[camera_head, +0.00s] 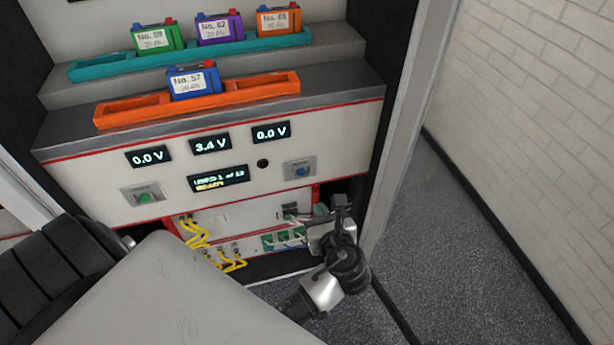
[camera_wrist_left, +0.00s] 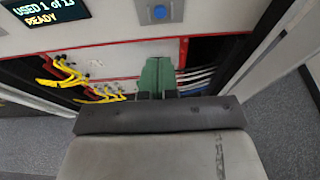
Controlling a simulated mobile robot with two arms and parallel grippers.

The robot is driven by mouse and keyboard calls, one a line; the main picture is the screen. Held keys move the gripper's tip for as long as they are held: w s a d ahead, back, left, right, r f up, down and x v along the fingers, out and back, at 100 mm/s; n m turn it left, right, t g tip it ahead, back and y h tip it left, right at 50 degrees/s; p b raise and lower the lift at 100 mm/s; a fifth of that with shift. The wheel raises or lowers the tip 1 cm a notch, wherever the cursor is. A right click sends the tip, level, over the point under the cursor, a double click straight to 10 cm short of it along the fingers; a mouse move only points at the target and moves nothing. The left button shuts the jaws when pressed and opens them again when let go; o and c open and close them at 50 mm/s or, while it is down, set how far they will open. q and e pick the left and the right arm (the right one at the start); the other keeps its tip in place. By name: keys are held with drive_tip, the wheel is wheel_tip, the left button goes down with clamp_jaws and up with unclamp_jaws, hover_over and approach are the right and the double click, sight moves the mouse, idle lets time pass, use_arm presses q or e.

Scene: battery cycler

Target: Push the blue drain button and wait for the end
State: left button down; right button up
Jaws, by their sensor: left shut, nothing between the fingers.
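The blue drain button (camera_head: 302,172) sits on a grey square plate at the right of the cycler's front panel. It also shows at the top of the left wrist view (camera_wrist_left: 159,12). My left gripper (camera_head: 321,210) is shut and empty, below and slightly right of the button, apart from it. Its green fingers (camera_wrist_left: 157,76) point toward the panel in the left wrist view. My right gripper is not in view.
A green button (camera_head: 144,198) is at the panel's left. Three voltage displays read 0.0 V, 3.4 V (camera_head: 210,144) and 0.0 V. Battery No. 57 (camera_head: 194,82) sits in the orange tray (camera_head: 130,115); three more sit in the teal tray (camera_head: 95,69). Yellow cables (camera_head: 195,235) hang below.

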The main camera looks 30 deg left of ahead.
use_arm(q)
drive_tip(key=b, duration=0.2)
approach(301, 172)
wheel_tip(301, 172, down, 2)
drive_tip(key=w+a, duration=0.2)
drive_tip(key=x, duration=0.3)
drive_tip(key=shift+w+a+r, duration=0.1)
drive_tip(key=shift+a+r, duration=0.15)
drive_tip(key=shift+a, duration=0.05)
drive_tip(key=shift+w+a, duration=0.25)
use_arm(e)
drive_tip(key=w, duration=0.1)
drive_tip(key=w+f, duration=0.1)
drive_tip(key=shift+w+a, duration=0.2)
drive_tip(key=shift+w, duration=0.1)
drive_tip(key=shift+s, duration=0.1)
